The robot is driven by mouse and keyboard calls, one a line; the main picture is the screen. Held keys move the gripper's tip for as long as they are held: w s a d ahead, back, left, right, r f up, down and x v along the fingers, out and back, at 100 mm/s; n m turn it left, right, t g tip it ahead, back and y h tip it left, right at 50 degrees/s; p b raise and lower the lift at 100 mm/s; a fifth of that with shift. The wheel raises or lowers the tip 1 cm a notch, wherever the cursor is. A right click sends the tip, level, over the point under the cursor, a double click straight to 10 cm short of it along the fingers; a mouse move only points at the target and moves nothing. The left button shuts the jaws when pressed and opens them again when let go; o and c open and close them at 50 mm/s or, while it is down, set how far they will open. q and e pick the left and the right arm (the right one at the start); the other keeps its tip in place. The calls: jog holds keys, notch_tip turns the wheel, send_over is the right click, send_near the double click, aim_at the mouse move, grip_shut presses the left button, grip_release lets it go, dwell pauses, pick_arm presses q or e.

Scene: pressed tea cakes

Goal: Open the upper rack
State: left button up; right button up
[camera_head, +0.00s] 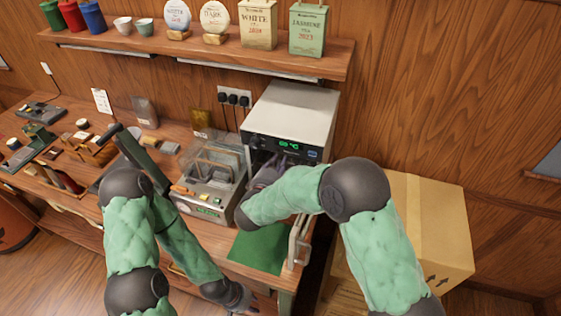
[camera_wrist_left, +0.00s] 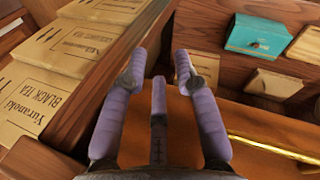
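The white oven-like unit (camera_head: 293,115) stands on the counter with a lit green display. Its front below the display looks open, but my right arm covers most of the opening. I cannot make out the upper rack inside. My right gripper (camera_head: 272,168) is at this opening, just below the display; its fingers are small and dark, so I cannot tell their state or contact. My left gripper (camera_head: 243,298) is low, by the counter's front. In the left wrist view its purple fingers (camera_wrist_left: 160,62) are spread with nothing between them.
A pale panel with a handle (camera_head: 299,240) stands at the counter's right end, beside a green mat (camera_head: 258,247). A clear-lidded machine (camera_head: 210,175) is left of the unit. A cardboard box (camera_head: 435,225) stands right. Tea packets (camera_wrist_left: 65,60) and a teal box (camera_wrist_left: 257,37) lie near my left gripper.

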jog(key=shift+x, duration=1.25)
grip_shut()
